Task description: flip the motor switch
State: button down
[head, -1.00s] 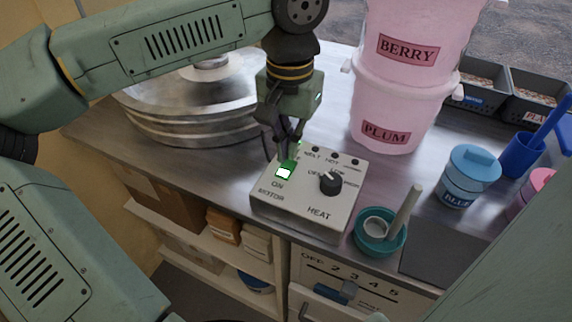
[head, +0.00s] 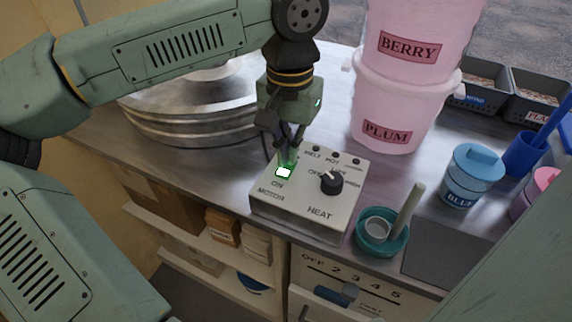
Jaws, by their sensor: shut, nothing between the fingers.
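The control box (head: 290,218) is a pale box on the metal counter, with a black HEAT knob (head: 331,183) and several small dark indicators along its back edge. The motor switch (head: 284,172) is a green rocker with a bright white face at the box's left, above the words ON and MOTOR. My gripper (head: 287,160) is shut and empty, pointing down, with its fingertips at the back end of the switch. Whether they touch it I cannot tell. The fingers hide the back part of the switch and any label there.
A round metal spinner pan (head: 190,115) stands left of the box. Stacked pink tubs, BERRY (head: 415,25) and PLUM (head: 390,105), stand behind it. A teal bowl (head: 384,240) with a pale-handled tool sits close right. A blue jar (head: 472,175) is farther right.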

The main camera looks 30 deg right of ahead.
jog(key=shift+f, duration=0.3)
jog(key=shift+r, duration=0.1)
jog(key=shift+r+p, duration=2.55)
jog(key=shift+r, duration=0.9)
